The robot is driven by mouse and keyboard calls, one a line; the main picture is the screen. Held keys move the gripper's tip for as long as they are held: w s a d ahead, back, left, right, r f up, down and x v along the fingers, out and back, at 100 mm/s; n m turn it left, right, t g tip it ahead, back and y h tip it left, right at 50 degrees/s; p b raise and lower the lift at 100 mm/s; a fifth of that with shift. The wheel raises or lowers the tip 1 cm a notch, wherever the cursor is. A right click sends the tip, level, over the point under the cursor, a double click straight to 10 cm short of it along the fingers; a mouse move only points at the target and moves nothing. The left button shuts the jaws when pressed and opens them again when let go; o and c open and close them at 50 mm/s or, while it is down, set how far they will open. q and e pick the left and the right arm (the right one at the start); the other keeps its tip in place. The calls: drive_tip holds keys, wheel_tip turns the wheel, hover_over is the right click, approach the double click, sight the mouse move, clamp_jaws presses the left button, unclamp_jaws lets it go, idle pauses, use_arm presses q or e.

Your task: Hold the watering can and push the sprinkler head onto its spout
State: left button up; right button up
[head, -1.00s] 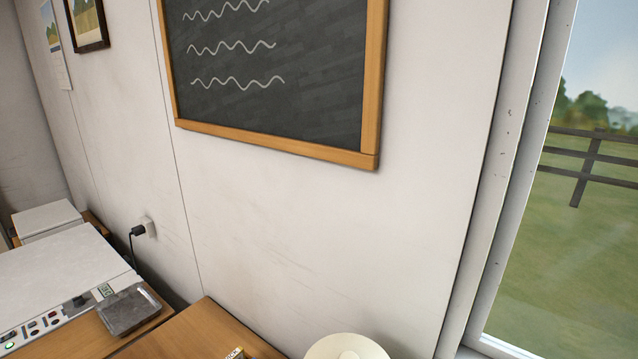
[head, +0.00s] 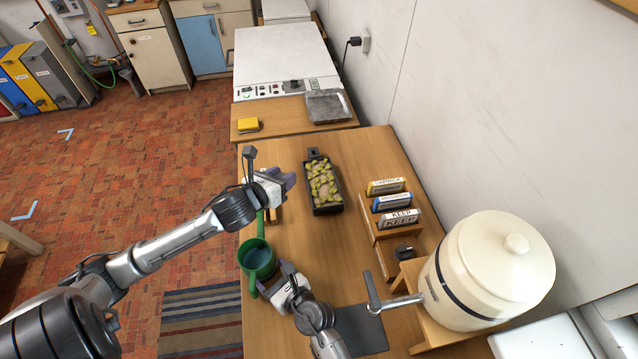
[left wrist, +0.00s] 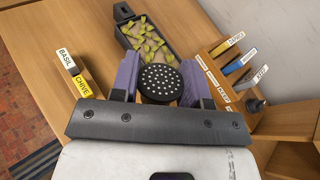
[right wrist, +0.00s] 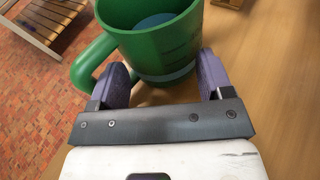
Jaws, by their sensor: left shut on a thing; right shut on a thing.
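The green watering can (head: 258,262) stands at the bench's left edge, bluish inside. Its green spout (head: 260,224) reaches up in the head view toward my left gripper (head: 284,183). My left gripper is shut on the sprinkler head (left wrist: 160,83), a round black disc with pale dots, seen face-on between the purple fingers in the left wrist view. The gripper hides it in the head view, so I cannot tell whether it touches the spout. My right gripper (head: 285,284) is shut on the can, which also shows in the right wrist view (right wrist: 160,40) with its handle at left.
A black tray of yellow-green pieces (head: 323,185) lies behind. Labelled packets (head: 392,202) stand in a wooden rack at right. A large cream crock (head: 490,268) with a tap is at the front right. A dark mat (head: 362,328) lies in front. The middle bench is clear.

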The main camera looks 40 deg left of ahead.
use_arm(q)
drive_tip(key=s+a+n+g, duration=0.1)
drive_tip(key=s+a, duration=0.1)
drive_tip(key=a, duration=0.5)
wheel_tip(320, 180, down, 6)
drive_tip(key=s+d, duration=0.1)
drive_tip(key=s, duration=0.1)
drive_tip(key=shift+s+d+n+y, duration=0.15)
drive_tip(key=shift+d+n+y, duration=0.15)
drive_tip(key=shift+d, duration=0.05)
drive_tip(key=shift+s+d+f, duration=0.2)
drive_tip(key=shift+f, duration=0.25)
drive_tip(key=shift+s+d+f, duration=0.15)
drive_tip(key=shift+d+f, duration=0.05)
drive_tip(key=shift+f, duration=0.25)
idle(2.0)
drive_tip(key=o, duration=0.9)
drive_tip(key=shift+o, duration=0.2)
drive_tip(key=shift+s, duration=0.1)
drive_tip(key=v, duration=1.1)
drive_tip(key=shift+s+r, duration=0.2)
drive_tip(key=shift+r, duration=0.25)
